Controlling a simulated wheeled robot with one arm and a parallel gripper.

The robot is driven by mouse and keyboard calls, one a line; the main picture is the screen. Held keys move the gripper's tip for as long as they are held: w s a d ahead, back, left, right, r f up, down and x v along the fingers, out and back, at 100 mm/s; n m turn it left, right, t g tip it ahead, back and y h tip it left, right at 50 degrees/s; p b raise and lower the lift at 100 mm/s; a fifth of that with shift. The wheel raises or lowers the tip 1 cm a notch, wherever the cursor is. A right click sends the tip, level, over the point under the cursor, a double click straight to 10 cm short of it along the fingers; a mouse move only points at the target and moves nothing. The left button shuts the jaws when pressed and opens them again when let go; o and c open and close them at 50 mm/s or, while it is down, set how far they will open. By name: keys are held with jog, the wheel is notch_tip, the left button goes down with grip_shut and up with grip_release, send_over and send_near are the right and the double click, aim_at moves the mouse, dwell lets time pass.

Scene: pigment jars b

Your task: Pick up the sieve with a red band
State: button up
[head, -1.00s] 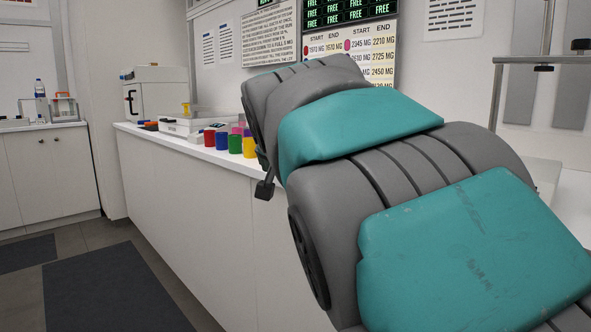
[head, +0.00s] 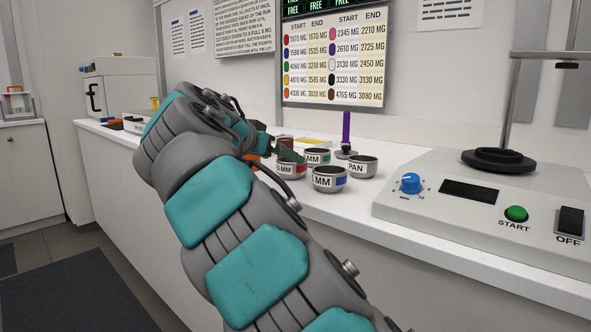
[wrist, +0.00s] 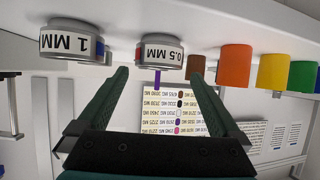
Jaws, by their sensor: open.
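The sieve with a red band (head: 292,170) is a short grey metal cup on the counter, partly behind my gripper in the head view. In the wrist view, which is upside down, it reads 0.5 MM (wrist: 160,50) and lies just ahead of the gap between my fingers. My gripper (wrist: 160,78) is open and empty, its two dark green fingers spread. In the head view only part of a finger shows, close to the red-banded sieve.
Close by stand a blue-banded sieve (head: 329,180), a green-banded sieve (head: 317,157), the pan (head: 362,167) and a purple upright tool (head: 346,135). A machine with a START button (head: 480,205) fills the counter's right. Coloured jars, including an orange one (wrist: 236,66), show in the wrist view.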

aim_at(292, 164)
jog(key=x, duration=0.6)
jog(key=shift+w+d+f+p, duration=0.1)
jog(key=shift+d+f+p, duration=0.1)
jog(key=shift+f+p, duration=0.2)
jog(key=shift+c, duration=0.2)
jog(key=shift+r, duration=0.1)
jog(key=c, duration=1.1)
jog(key=shift+r, duration=0.2)
